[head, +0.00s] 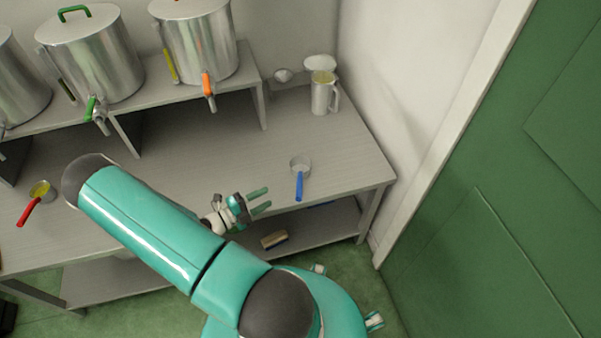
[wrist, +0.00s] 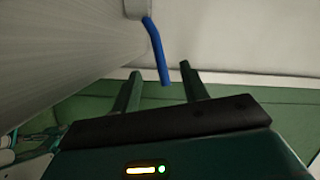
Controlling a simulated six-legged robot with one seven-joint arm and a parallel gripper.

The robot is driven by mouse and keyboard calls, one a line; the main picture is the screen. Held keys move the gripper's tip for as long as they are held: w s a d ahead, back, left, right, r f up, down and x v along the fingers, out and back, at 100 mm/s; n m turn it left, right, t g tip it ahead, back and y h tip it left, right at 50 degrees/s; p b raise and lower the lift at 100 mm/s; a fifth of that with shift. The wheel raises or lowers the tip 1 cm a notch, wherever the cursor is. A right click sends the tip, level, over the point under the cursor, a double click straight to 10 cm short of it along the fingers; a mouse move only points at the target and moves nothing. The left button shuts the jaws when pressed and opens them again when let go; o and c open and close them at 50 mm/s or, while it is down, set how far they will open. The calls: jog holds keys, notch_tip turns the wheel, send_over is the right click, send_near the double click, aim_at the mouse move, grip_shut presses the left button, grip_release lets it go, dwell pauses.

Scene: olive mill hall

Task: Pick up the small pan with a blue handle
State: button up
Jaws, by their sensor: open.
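The small pan (head: 301,165) stands on the grey bench near its front right corner. Its blue handle (head: 299,187) points toward the bench's front edge. My gripper (head: 269,199) is open and empty, to the left of the handle in the head view. In the wrist view, the blue handle (wrist: 157,52) reaches down toward the space between the two green fingers (wrist: 160,88). Its end shows just beyond the fingertips, and I cannot tell how far off it is. Only a part of the pan's bowl (wrist: 137,9) shows at the top there.
A pan with a red handle (head: 30,209) is at the left of the bench (head: 245,165). Steel tanks with taps (head: 195,45) stand on a raised shelf behind. A metal jug (head: 321,98) stands at the back right. A brush (head: 273,239) lies on the lower shelf. A wall closes the right side.

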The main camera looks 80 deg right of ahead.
jog(key=shift+s+d+f+n, duration=0.4)
jog(key=shift+s+n, duration=0.1)
jog(key=shift+s, duration=0.05)
send_near(300, 179)
jog(key=x, duration=0.2)
jog(key=f+x, duration=0.1)
jog(key=x, duration=0.1)
jog(key=shift+x, duration=3.05)
jog(key=shift+w, duration=0.1)
grip_shut()
